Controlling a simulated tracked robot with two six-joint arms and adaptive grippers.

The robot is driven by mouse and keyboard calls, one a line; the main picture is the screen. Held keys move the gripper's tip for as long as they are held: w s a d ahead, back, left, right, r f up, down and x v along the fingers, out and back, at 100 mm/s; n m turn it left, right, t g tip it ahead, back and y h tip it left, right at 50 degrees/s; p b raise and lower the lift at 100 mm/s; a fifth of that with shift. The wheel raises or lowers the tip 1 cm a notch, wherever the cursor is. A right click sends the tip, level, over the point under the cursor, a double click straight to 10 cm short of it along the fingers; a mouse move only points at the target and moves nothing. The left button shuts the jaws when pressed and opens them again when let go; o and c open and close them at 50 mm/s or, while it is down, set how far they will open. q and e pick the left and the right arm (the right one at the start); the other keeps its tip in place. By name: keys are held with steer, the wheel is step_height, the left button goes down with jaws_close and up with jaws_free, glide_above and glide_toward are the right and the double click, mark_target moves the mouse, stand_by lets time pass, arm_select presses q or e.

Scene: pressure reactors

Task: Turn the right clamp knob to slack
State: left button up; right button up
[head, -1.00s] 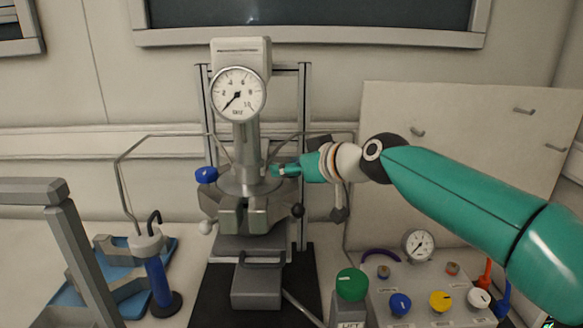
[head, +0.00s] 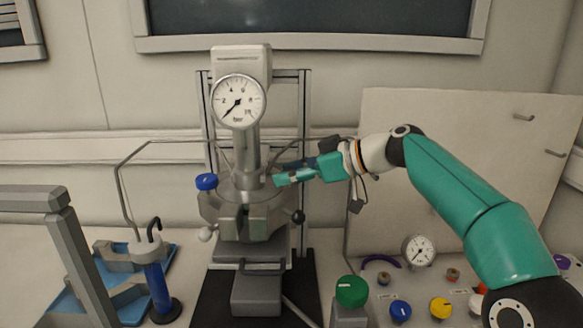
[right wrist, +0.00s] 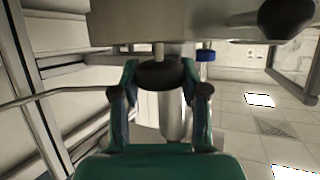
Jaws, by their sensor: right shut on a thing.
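The reactor (head: 243,205) stands upright under a round pressure gauge (head: 238,101). Its left clamp knob (head: 206,182) is blue. My right gripper (head: 278,174) reaches in from the right to the right side of the reactor head. In the right wrist view a dark round knob (right wrist: 160,75) on a short stem sits between the two fingers of my right gripper (right wrist: 160,72), which are shut on it. This is the right clamp knob; the fingers hide it in the head view. My left gripper is not in view.
A black ball handle (head: 298,216) and a pale one (head: 206,235) stick out below the clamp ring. A control panel with a green knob (head: 351,291) and several coloured knobs stands at lower right. A blue cylinder (head: 157,285) stands left. Thin pipes flank the reactor.

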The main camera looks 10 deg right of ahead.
stand_by(0.4)
steer(key=o, duration=1.2)
steer(key=shift+d, duration=0.1)
steer(key=v, duration=1.1)
steer(key=shift+s+d+r, duration=0.1)
steer(key=shift+s+d, duration=0.05)
steer(key=shift+d, duration=0.2)
